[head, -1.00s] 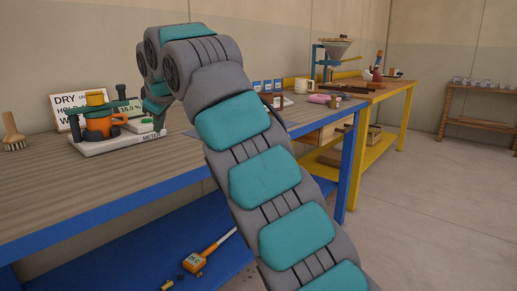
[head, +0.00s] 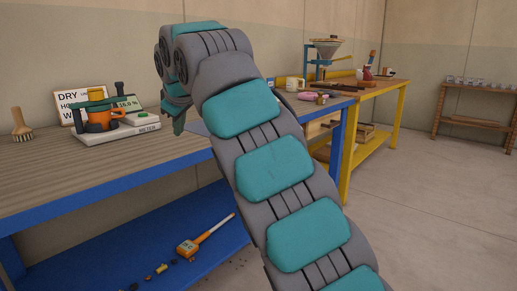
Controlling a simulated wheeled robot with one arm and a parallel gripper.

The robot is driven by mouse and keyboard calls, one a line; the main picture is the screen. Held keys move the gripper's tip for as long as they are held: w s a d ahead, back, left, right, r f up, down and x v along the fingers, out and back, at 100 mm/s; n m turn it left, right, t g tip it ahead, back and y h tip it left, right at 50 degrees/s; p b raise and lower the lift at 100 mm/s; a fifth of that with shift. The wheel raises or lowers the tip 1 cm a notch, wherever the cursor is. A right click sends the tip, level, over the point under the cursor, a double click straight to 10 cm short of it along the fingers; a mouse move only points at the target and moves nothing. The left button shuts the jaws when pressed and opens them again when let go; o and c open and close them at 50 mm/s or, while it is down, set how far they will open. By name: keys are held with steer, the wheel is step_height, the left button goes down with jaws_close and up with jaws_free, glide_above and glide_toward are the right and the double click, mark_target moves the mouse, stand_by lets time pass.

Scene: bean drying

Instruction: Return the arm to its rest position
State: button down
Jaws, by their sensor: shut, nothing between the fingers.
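My arm rises from the lower right and bends over the blue bench. My gripper (head: 178,126) hangs from its far end, small and partly hidden by the wrist links. It is shut with nothing held, just right of the moisture meter (head: 118,132) and apart from it.
The blue bench (head: 60,200) runs along the left, with a brush (head: 21,126) and a sign (head: 82,98) on it. An orange tool (head: 190,248) and small bits lie on its lower shelf. A yellow bench (head: 370,150) stands behind.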

steer(key=s+d+f+m+g+h, duration=0.1)
steer(key=s+d+f+m, duration=0.25)
steer(key=d, duration=0.55)
steer(key=s+d+f+m+g+h, duration=0.15)
steer(key=s+d+f, duration=0.25)
steer(key=d, duration=0.4)
steer(key=s+d+f+m+g+h, duration=0.1)
steer(key=s+d+f+m, duration=0.25)
steer(key=d, duration=0.55)
steer(key=s+d+f+m+g, duration=0.1)
steer(key=s+d+f+g, duration=0.1)
steer(key=s+f, duration=0.5)
steer(key=s+d+f+m+g, duration=0.2)
steer(key=s+f, duration=0.5)
steer(key=s, duration=0.8)
steer(key=s+d+f+m+g, duration=0.2)
steer(key=s+d+f, duration=0.2)
steer(key=s+f, duration=0.4)
steer(key=s, duration=0.3)
steer(key=shift+s+d, duration=0.3)
steer(key=shift+s, duration=0.1)
